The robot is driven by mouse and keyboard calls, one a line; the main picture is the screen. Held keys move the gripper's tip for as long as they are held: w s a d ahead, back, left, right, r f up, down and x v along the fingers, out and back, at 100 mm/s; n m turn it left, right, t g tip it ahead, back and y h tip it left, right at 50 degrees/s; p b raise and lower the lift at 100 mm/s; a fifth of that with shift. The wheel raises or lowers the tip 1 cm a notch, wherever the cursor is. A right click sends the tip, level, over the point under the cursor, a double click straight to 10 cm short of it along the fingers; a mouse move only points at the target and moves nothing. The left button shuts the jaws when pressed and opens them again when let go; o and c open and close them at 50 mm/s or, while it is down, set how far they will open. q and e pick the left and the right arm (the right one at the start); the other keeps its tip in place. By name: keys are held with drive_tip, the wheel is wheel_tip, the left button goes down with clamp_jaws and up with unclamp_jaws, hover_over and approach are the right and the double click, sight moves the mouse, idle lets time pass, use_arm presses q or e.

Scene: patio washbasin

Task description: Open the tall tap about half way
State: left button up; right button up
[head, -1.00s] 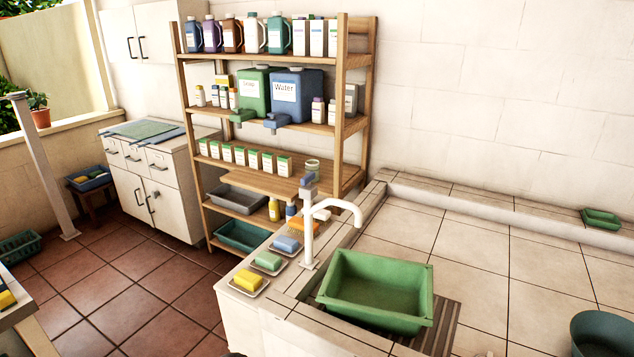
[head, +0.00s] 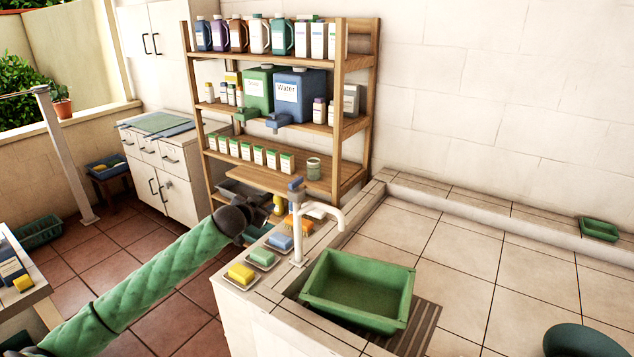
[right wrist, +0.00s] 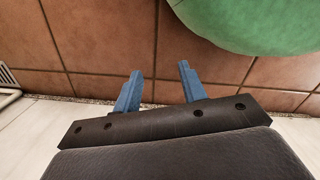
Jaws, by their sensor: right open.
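The tall tap (head: 298,225) is a white post on the tiled ledge, with its spout curving right over the green basin (head: 318,302). A blue-grey handle (head: 296,184) sits on its top. My left gripper (head: 258,212) is dark, at the end of a green-sleeved arm, left of the tap and a little lower than the handle. It looks apart from the tap; its jaws are too small and dark to read. My right gripper (right wrist: 158,82) shows in the right wrist view with two blue fingers apart and nothing between them, above brown tiles.
Soap dishes with a yellow bar (head: 240,273), a green bar (head: 262,256) and a blue bar (head: 280,241) line the ledge left of the tap. A wooden shelf (head: 360,110) with bottles stands behind. The tiled area at right is mostly clear.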

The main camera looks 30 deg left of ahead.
sight(302, 177)
use_arm(q)
drive_tip(key=w+d+r+t+h, duration=0.2)
drive_tip(key=d+r, duration=0.1)
drive_tip(key=d+r+n+t+h, duration=0.1)
drive_tip(key=d+h, duration=0.1)
drive_tip(key=shift+w+r+t, duration=0.2)
drive_tip(key=shift+w+t, duration=0.1)
drive_tip(key=shift+w, duration=0.1)
drive_tip(key=shift+w+d+r+p, duration=0.15)
drive_tip(key=shift+w+p, duration=0.35)
drive_tip(key=shift+w, duration=0.35)
drive_tip(key=w+p, duration=0.2)
drive_tip(key=w, duration=0.2)
drive_tip(key=shift+w+d, duration=0.15)
drive_tip(key=shift+w, duration=0.15)
drive_tip(key=shift+w+f+p, duration=0.2)
drive_tip(key=shift+w+p, duration=0.2)
drive_tip(key=shift+w, duration=0.3)
use_arm(e)
drive_tip(key=s+d+f+t, duration=0.2)
drive_tip(key=s+f, duration=0.3)
drive_tip(key=s, duration=0.3)
drive_tip(key=shift+s+d, duration=0.15)
drive_tip(key=shift+d, duration=0.3)
use_arm(q)
drive_tip(key=shift+d, duration=0.1)
drive_tip(key=shift+c, duration=0.5)
use_arm(e)
drive_tip(key=shift+f, duration=0.1)
